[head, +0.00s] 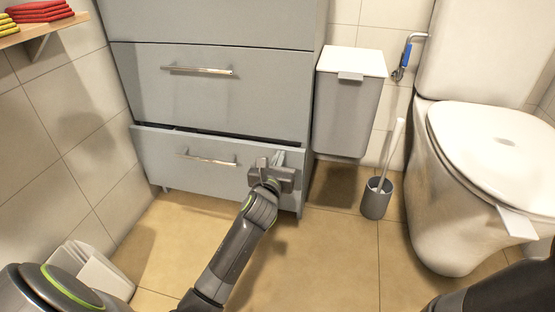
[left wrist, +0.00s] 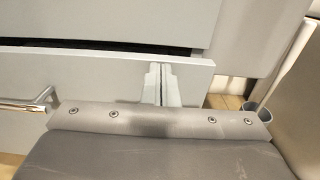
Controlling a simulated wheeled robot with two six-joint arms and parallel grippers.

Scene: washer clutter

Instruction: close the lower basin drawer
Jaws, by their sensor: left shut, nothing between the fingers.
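The lower basin drawer (head: 165,160) is the bottom grey front of the cabinet in the head view. It stands slightly open, with a dark gap along its top edge. Its metal bar handle (head: 207,160) is left of my gripper. In the left wrist view the drawer front (left wrist: 110,80) fills the middle, with the gap above it and the handle (left wrist: 25,106) at the left. My left gripper (head: 279,160) is shut and empty at the upper right part of the drawer front; its shut fingers (left wrist: 162,85) point at the drawer. I cannot tell whether they touch. My right gripper is not in view.
The upper drawer (head: 215,95) looks shut. A toilet (head: 450,190) stands at the right, a white bin (head: 85,270) at lower left. The floor before the drawer is clear.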

